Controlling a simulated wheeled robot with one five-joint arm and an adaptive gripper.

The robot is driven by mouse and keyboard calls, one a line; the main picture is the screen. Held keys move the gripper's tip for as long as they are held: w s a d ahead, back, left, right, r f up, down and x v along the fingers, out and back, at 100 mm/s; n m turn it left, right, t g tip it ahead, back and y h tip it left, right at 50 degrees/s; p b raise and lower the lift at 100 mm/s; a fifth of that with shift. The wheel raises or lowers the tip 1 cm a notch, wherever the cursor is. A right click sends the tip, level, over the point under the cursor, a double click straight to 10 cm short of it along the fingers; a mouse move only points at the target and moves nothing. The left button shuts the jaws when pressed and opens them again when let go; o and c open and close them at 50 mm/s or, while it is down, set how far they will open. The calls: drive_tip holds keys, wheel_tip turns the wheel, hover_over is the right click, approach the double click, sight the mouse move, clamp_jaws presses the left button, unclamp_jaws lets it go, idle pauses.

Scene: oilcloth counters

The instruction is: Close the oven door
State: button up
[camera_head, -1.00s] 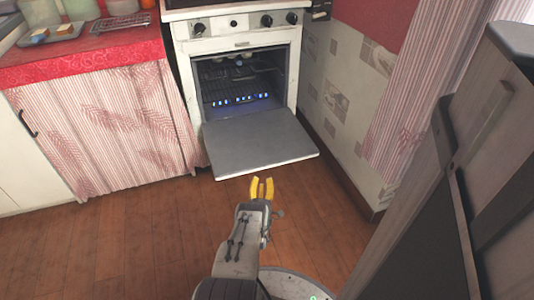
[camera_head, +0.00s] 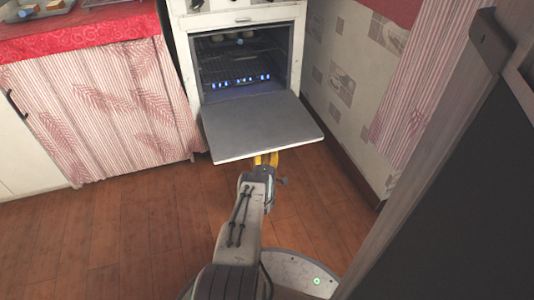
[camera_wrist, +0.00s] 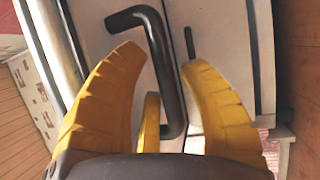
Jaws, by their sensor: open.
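The oven door (camera_head: 262,127) hangs folded down, roughly level, at the front of the white oven (camera_head: 193,88). The lit oven cavity (camera_head: 235,58) is open behind it. My gripper (camera_head: 266,158) is at the door's front edge, with its yellow fingertips partly hidden beneath that edge. In the wrist view my gripper (camera_wrist: 166,58) is open, and a bent black handle (camera_wrist: 160,60) shows between and beyond its fingers against white panels. I cannot tell whether this handle is on the door or on the front below it, nor whether a finger touches it.
A curtained counter (camera_head: 95,110) with a red cloth stands left of the oven. A tiled wall (camera_head: 345,90) runs along the right. A large dark panel (camera_head: 460,170) is close at the right. The wooden floor (camera_head: 130,230) at left is clear.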

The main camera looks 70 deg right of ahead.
drive_tip(key=shift+w+d+r, duration=0.1)
drive_tip(key=shift+d+r, duration=0.05)
drive_tip(key=shift+d, duration=0.3)
drive_tip(key=shift+o, duration=0.3)
clamp_jaws()
